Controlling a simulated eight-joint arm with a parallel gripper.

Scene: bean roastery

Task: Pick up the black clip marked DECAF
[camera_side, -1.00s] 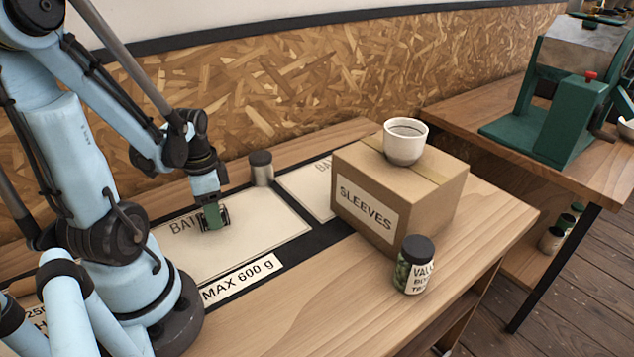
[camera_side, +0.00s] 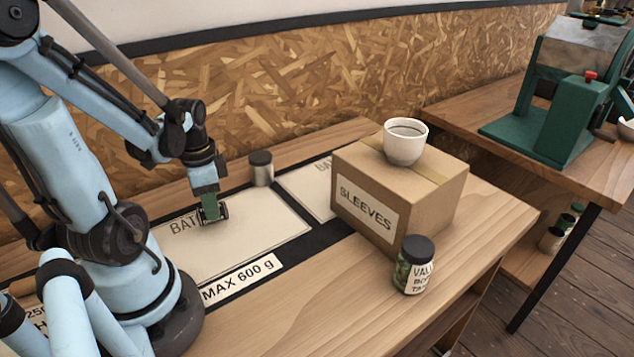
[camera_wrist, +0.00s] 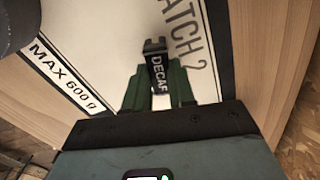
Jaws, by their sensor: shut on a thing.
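The black clip marked DECAF (camera_wrist: 158,72) is between the two green fingers of my gripper (camera_wrist: 158,88) in the wrist view. Its white lettering faces the camera, and its near end is partly hidden by the fingers. In the side view, my gripper (camera_side: 211,212) points down over the pale BATCH mat (camera_side: 265,232). The clip's dark ends (camera_side: 225,211) show beside the fingers. My gripper is shut on the clip. I cannot tell the exact gap between the clip and the mat.
A small lidded canister (camera_side: 261,170) stands behind the mat. To the right are a SLEEVES carton (camera_side: 437,205), a white cup (camera_side: 405,143) on top of it, and a labelled jar (camera_side: 414,266) in front.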

